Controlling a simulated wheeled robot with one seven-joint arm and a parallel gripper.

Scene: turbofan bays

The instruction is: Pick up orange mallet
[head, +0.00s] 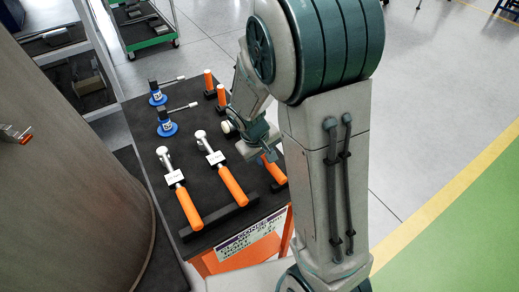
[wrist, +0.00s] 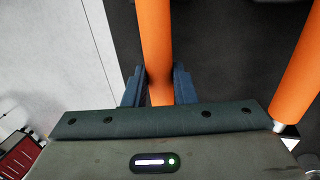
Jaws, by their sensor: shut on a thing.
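In the wrist view, my gripper (wrist: 158,88) is shut on an orange handle (wrist: 155,40), one finger on each side. I take this for the orange mallet; its head is out of that view. In the head view, my gripper (head: 264,152) is over the right side of the dark bench top. An orange handle (head: 271,170) shows there, mostly hidden behind my arm. Whether it is clear of its support I cannot tell.
Two orange-handled tools with silver heads (head: 187,208) (head: 228,178) lie left of my gripper on a black rest (head: 218,217). Another orange handle (wrist: 300,70) is close by in the wrist view. Blue-based tools (head: 167,128) and upright orange handles (head: 208,80) stand farther back.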

